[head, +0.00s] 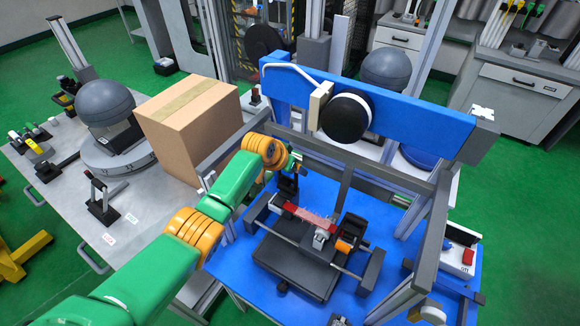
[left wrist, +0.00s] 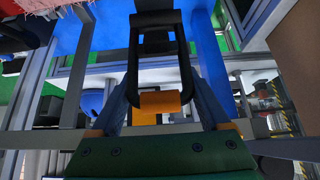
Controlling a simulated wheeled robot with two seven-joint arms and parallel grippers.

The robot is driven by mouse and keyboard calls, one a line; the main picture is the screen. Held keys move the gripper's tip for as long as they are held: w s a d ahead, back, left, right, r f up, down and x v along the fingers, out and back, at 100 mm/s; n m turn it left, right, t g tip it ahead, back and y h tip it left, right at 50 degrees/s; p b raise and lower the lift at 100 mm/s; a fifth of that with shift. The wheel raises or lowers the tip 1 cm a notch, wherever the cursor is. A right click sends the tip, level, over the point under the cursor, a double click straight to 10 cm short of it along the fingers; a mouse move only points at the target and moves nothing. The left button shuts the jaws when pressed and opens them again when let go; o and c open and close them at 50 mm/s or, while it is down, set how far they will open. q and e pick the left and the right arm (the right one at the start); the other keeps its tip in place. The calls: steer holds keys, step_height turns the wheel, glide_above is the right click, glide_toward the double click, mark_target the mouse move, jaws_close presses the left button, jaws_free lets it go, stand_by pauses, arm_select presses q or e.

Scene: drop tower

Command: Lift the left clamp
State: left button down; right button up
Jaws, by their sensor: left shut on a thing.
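The left clamp (head: 287,187) is a black lever standing up at the left end of the dark test fixture (head: 290,262). My left gripper (head: 291,162) is at its upper end, partly hidden by my wrist. In the left wrist view the clamp's black loop handle with its orange grip (left wrist: 160,102) lies between my fingers, and the gripper is shut on it. A reddish piece (head: 308,216) lies across the fixture. A second clamp with an orange grip (head: 345,246) lies low to its right. My right gripper is not in view.
A blue beam (head: 420,112) with a black round weight (head: 346,117) hangs above the fixture, with grey frame posts around. The blue table (head: 250,285) is mostly bare at the front left.

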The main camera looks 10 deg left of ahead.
mark_target(285, 181)
arm_select(q)
steer(key=shift+s+f, duration=0.2)
steer(key=shift+f, duration=0.15)
steer(key=shift+c, duration=0.3)
jaws_free()
steer(key=shift+w, duration=0.1)
steer(key=shift+w+d+f, duration=0.15)
steer(key=shift+w, duration=0.3)
steer(key=shift+p+v, duration=0.95)
steer(key=shift+v, duration=2.6)
